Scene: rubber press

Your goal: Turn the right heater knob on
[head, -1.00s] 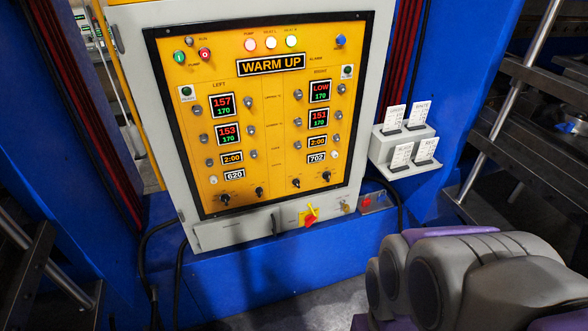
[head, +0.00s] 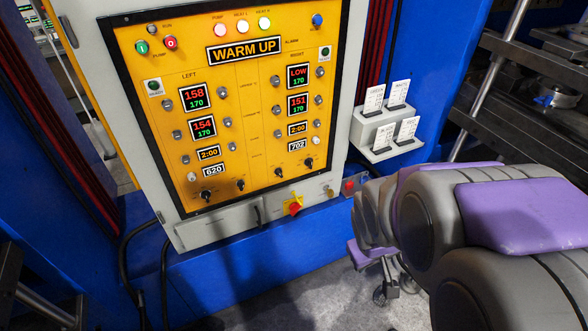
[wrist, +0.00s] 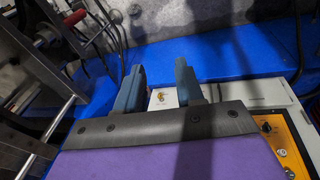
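The yellow control panel (head: 258,142) carries two black knobs in its bottom row on the right side, one knob (head: 278,172) and another knob (head: 308,162) to its right. Their labels are too small to read. Two more black knobs sit bottom left. In the wrist view my gripper (wrist: 158,68) is open, with two blue-grey fingers apart and nothing between them. A corner of the yellow panel with one black knob (wrist: 266,127) shows to the right of the fingers, apart from them. In the head view my arm fills the lower right.
A red and yellow rotary switch (head: 295,208) sits below the panel, with a brass lock (head: 329,191) to its right. A card rack (head: 385,130) is mounted on the blue frame. Black cables hang at lower left. Press metalwork stands at right.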

